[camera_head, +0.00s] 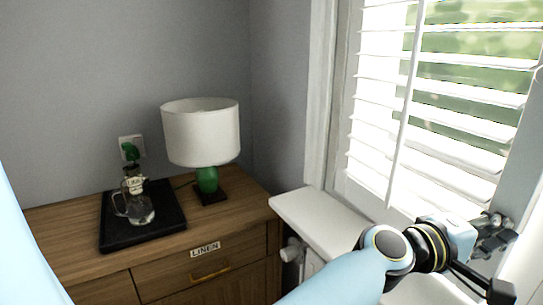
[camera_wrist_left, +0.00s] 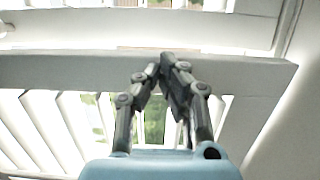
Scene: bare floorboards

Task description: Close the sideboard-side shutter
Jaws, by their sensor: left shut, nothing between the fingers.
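The white louvred shutter (camera_head: 376,118) stands by the window to the right of the wooden sideboard (camera_head: 240,228). Its slats have gaps between them, and green outdoors shows through. A thin upright rod (camera_head: 405,105) runs down in front of the slats. My left gripper (camera_head: 497,236) is at the lower right, by the shutter's bottom end. In the left wrist view its fingers (camera_wrist_left: 168,62) meet at the tips, shut and empty, in front of a pale rail (camera_wrist_left: 245,74) with white slats (camera_wrist_left: 85,120) below. Whether they touch the rail I cannot tell. My right gripper is not in view.
A white sill (camera_head: 315,214) lies below the shutter, with a radiator valve (camera_head: 291,250) under its left end. On the sideboard stand a lamp (camera_head: 201,135) with a green base and a black tray (camera_head: 112,230) holding a glass jug (camera_head: 138,209).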

